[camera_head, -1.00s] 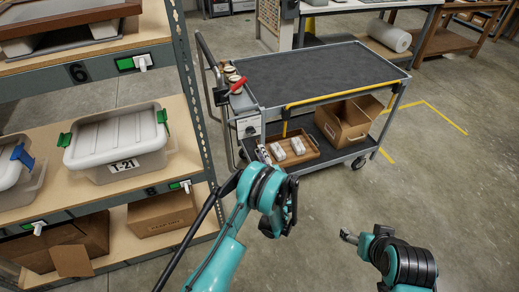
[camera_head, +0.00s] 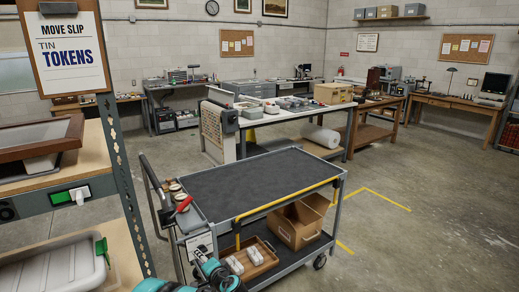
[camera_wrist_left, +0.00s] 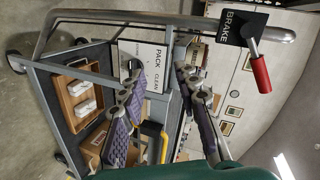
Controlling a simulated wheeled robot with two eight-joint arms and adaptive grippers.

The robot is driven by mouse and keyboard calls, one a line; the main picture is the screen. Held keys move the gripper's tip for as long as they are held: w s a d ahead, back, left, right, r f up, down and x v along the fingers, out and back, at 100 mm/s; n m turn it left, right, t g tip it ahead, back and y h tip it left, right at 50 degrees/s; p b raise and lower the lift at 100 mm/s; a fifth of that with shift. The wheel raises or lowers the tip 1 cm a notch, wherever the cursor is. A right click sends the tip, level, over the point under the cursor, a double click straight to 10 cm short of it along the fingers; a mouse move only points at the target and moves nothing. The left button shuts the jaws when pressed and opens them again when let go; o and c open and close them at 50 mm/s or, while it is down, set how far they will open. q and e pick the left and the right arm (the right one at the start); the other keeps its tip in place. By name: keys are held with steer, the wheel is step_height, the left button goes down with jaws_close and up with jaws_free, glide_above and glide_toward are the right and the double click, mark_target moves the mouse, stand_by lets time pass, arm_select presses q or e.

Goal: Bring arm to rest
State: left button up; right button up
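My left arm shows at the bottom of the head view, and its gripper (camera_head: 218,274) is low in front of the cart's near end. In the left wrist view, the two fingers with purple pads (camera_wrist_left: 158,78) stand apart with nothing held between them. Behind them are the cart's frame and a white "PACK CLEAN" card. My right arm and gripper are out of view.
A grey cart (camera_head: 255,182) with a bare dark top stands ahead. Its lower shelf holds a wooden tray (camera_head: 266,265) and an open cardboard box (camera_head: 298,222). A red-handled brake lever (camera_wrist_left: 261,74) is on its handle. Shelving with a lidded bin (camera_head: 55,268) stands left. Floor is clear right.

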arm_select(q)
steer(key=s+a+r+n+g+h, duration=0.15)
steer(key=s+r, duration=0.25)
steer(key=s, duration=0.5)
steer(key=s+r+n+g+h, duration=0.25)
steer(key=s+r, duration=0.25)
steer(key=s, duration=0.3)
steer(key=s+d+n+h, duration=0.1)
steer(key=s+d+h, duration=0.1)
steer(key=s, duration=0.7)
steer(key=s+d+f+n+h, duration=0.1)
steer(key=s+d+n+h, duration=0.1)
steer(key=s, duration=0.7)
steer(key=shift+s+d+f+h, duration=0.15)
steer(key=shift+d+f+h, duration=0.15)
steer(key=shift+d, duration=0.2)
